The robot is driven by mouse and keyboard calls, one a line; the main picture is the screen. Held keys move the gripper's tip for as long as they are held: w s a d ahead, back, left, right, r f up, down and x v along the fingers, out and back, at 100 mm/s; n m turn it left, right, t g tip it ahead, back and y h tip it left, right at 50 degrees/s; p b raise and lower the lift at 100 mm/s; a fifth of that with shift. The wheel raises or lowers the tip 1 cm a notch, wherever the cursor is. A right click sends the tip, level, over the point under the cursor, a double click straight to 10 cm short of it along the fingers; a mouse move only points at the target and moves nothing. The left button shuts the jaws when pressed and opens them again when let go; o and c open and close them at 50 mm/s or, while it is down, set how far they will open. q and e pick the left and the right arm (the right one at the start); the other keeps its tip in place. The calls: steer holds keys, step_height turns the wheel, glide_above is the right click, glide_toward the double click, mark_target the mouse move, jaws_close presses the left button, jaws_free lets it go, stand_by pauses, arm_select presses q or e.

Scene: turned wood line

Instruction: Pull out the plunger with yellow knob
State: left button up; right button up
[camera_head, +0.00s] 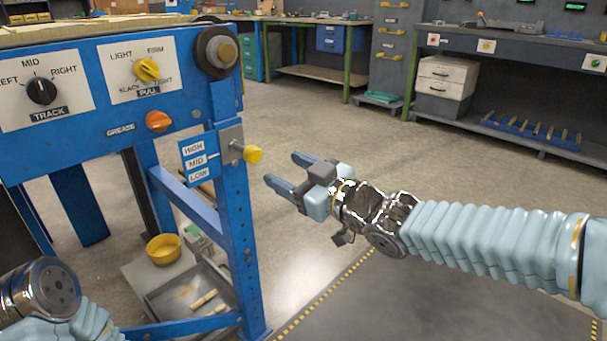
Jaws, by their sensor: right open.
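The plunger with the yellow knob (253,154) sticks out to the right from a grey metal plate on the blue machine's leg. A label plate (198,158) reading HIGH, MID and LOW is beside it. My right gripper (283,171) is open and empty, just right of the knob, its two blue fingers pointing left towards it. The fingers appear apart from the knob. My left arm (50,290) shows only in part at the lower left; its gripper is not visible.
The blue machine panel (120,85) carries a black TRACK dial (41,91), a yellow PULL dial (146,70) and an orange GREASE knob (158,121). A yellow bowl (163,248) sits on a low shelf below. Open floor lies right of the machine.

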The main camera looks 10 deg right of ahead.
steer(key=shift+v, duration=1.8)
